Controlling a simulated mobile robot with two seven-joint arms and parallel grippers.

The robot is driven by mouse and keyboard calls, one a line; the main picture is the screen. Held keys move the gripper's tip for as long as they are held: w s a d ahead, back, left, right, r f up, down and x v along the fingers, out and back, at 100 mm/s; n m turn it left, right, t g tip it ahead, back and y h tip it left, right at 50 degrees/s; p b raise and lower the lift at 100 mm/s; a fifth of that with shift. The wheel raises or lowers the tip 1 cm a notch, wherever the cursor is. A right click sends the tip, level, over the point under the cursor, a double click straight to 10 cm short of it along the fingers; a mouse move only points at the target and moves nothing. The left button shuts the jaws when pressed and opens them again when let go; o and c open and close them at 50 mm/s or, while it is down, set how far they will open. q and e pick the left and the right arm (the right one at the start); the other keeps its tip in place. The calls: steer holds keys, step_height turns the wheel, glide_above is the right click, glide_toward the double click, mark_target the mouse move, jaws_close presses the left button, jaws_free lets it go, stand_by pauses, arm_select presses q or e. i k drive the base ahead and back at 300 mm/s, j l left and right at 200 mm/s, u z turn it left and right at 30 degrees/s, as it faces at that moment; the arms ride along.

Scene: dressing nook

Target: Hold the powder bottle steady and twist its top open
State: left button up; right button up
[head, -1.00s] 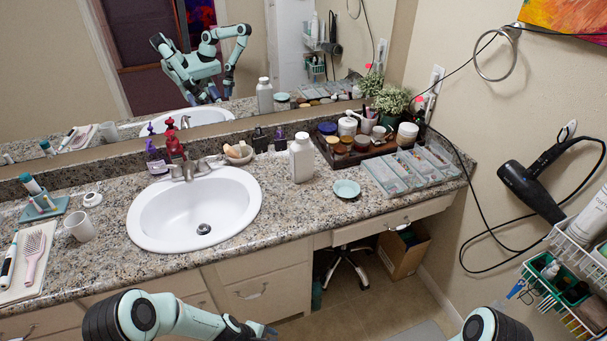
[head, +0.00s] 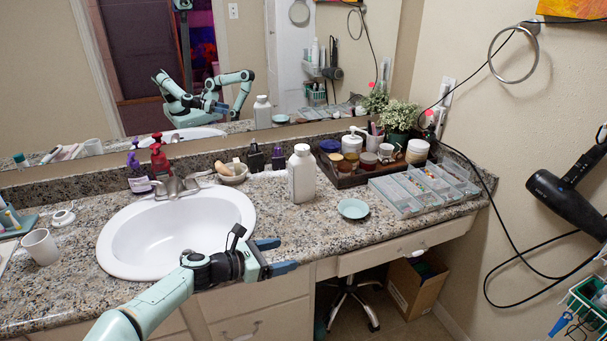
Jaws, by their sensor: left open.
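The white powder bottle (head: 301,177) stands upright on the granite counter, right of the sink, with its white top (head: 301,149) on. My left gripper (head: 282,256) is open and empty at the counter's front edge. Its two dark blue fingers point right, in front of and a little left of the bottle, apart from it. The bottle also shows in the mirror. My right gripper is not in view directly.
The white sink (head: 180,230) lies left of the bottle. A small teal dish (head: 353,208) and a clear compartment organizer (head: 398,196) stand to its right. A dark tray (head: 349,181) of jars is behind. Small dark bottles (head: 256,158) stand behind left. The counter before the bottle is clear.

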mark_target(302, 149)
steer(key=i+j, duration=0.1)
steer(key=i, duration=0.35)
steer(key=i+j, duration=0.1)
steer(key=i, duration=0.35)
